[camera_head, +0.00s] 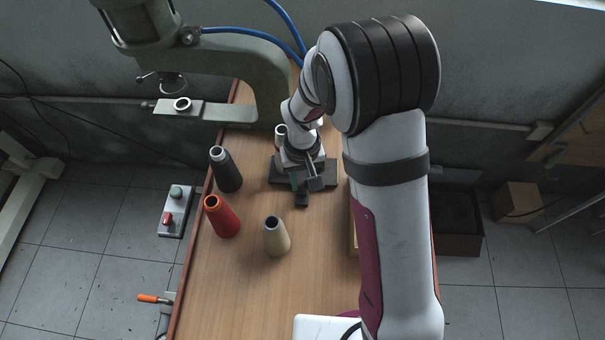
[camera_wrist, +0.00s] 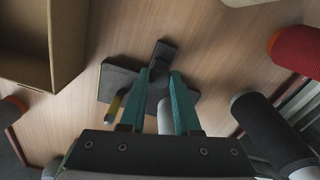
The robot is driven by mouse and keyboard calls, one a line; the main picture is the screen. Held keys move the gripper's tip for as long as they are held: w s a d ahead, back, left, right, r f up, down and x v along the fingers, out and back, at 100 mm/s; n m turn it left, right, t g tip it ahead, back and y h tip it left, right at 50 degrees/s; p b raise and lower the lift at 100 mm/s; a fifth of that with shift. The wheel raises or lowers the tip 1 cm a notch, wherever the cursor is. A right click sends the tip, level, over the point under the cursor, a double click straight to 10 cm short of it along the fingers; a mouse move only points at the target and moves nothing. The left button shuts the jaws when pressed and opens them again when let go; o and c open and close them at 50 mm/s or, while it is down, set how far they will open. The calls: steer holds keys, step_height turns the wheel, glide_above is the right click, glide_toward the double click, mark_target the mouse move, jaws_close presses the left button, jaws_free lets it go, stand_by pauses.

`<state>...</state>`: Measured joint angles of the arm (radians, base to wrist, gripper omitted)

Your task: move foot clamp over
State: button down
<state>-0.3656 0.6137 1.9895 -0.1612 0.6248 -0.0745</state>
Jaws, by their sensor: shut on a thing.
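The foot clamp (camera_head: 275,172) is a dark grey piece with a flat base plate, on the wooden table beyond the cones. My gripper (camera_head: 305,182) is over it and hides much of it in the head view. In the wrist view the clamp's plate (camera_wrist: 118,82) spreads to both sides of my gripper (camera_wrist: 162,76), and a narrow dark block sticks out past the fingertips. The two teal fingers are closed on the clamp's middle part. Whether the plate touches the table is hard to tell.
Black (camera_head: 227,170), red (camera_head: 222,217) and beige (camera_head: 277,238) cones stand left of and in front of the clamp. A green press (camera_head: 235,60) overhangs the table's back left. An open cardboard box (camera_wrist: 68,50) lies left in the wrist view. Bare tabletop lies in front of the beige cone.

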steer(key=shift+s, duration=0.9)
steer(key=c, duration=0.6)
jaws_free()
steer(key=shift+r, duration=0.15)
step_height(320, 180, up, 16)
steer(key=shift+f, duration=0.25)
